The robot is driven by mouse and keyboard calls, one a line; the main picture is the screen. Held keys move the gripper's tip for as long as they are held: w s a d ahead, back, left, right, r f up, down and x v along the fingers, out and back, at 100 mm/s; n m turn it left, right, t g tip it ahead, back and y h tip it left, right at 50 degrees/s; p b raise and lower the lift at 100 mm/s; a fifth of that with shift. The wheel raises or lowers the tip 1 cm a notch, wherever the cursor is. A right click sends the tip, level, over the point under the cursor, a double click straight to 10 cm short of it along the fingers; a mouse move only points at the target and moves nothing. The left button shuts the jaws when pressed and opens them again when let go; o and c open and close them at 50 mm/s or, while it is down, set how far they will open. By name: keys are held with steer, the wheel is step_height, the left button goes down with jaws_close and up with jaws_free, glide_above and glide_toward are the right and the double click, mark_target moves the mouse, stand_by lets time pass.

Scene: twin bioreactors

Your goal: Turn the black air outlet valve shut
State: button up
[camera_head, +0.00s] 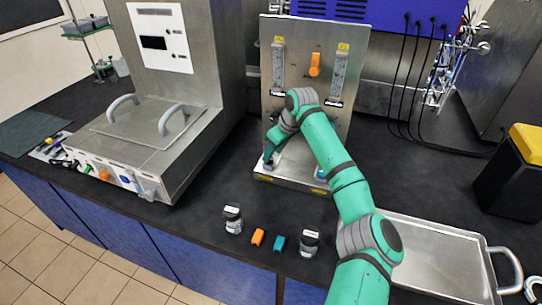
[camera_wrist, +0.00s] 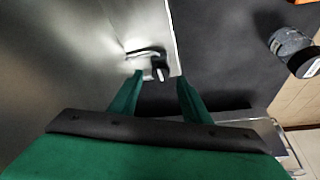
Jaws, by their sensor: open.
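The black air outlet valve (camera_wrist: 159,71) shows in the wrist view as a small dark handle beside a shiny metal fitting (camera_wrist: 143,52) on the steel panel. My gripper (camera_wrist: 160,84) is open, with its two green fingers pointing toward the valve. The handle lies between and just beyond the fingertips, and no contact is visible. In the head view my gripper (camera_head: 268,154) is at the lower left of the upright steel panel (camera_head: 310,38). The arm hides part of the panel there, and the black handle cannot be made out clearly.
An orange knob (camera_head: 315,64) sits between two flow tubes higher on the panel. Two jars (camera_head: 233,219) (camera_head: 309,242) and small orange and teal blocks (camera_head: 258,237) (camera_head: 279,243) stand at the front edge. A metal tray (camera_head: 440,255) is at right, a steel machine (camera_head: 150,130) at left.

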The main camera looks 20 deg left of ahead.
mark_target(271, 160)
steer(key=shift+x, duration=1.5)
steer(key=shift+s, duration=0.1)
steer(key=c, duration=1)
steer(key=shift+a, duration=0.1)
steer(key=shift+c, duration=0.2)
